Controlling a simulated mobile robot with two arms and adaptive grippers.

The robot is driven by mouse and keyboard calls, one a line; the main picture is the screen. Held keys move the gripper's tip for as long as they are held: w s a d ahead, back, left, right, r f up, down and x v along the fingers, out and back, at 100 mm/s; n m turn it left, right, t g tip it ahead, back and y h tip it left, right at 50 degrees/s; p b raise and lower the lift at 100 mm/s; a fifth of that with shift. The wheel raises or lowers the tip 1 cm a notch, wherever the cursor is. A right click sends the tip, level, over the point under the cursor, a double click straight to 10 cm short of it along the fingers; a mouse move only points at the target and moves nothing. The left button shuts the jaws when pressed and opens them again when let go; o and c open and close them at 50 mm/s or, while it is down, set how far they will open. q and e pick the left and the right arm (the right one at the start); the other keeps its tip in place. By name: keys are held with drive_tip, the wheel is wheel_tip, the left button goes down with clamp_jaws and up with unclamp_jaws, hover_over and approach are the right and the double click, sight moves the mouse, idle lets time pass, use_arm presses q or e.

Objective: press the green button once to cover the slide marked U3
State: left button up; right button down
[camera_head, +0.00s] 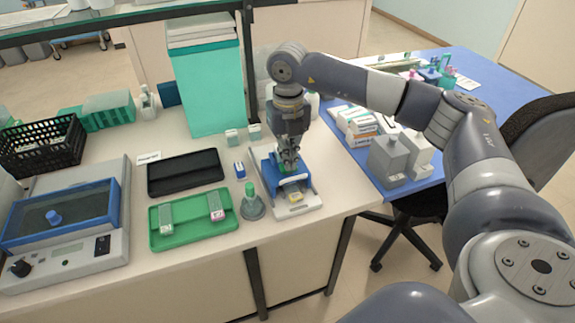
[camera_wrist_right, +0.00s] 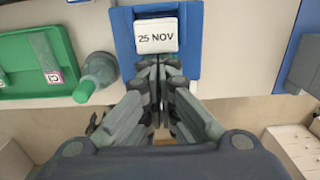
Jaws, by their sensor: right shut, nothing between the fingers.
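My right gripper (camera_head: 288,160) is shut and empty, pointing down over a blue and white device (camera_head: 312,203) on the bench. In the right wrist view the shut fingers (camera_wrist_right: 160,65) end at the near edge of a white block reading "25 NOV" (camera_wrist_right: 157,36) in a blue frame (camera_wrist_right: 124,42). I cannot tell whether they touch it. A little green shows behind the fingers in the head view; the green button itself is not clear. Two slides, a left one (camera_head: 166,220) and a pink-labelled one (camera_head: 215,206), lie in a green tray (camera_head: 190,235). I cannot read a U3 mark.
A green-topped flask (camera_head: 252,205) stands between tray and device, close to my right gripper. A small blue-and-white item (camera_head: 240,170), a black tray (camera_head: 185,173) and a blue-framed apparatus (camera_head: 62,215) are further left. Grey bottles (camera_head: 388,160) stand on the blue table at right.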

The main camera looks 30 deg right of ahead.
drive_tip(key=shift+s+f+b, duration=0.1)
drive_tip(key=shift+f+b, duration=0.3)
drive_tip(key=shift+f, duration=0.25)
drive_tip(key=shift+r+p, duration=0.6)
drive_tip(key=shift+r, duration=0.15)
drive_tip(key=shift+r+p, duration=1.8)
drive_tip(key=shift+r, duration=1.05)
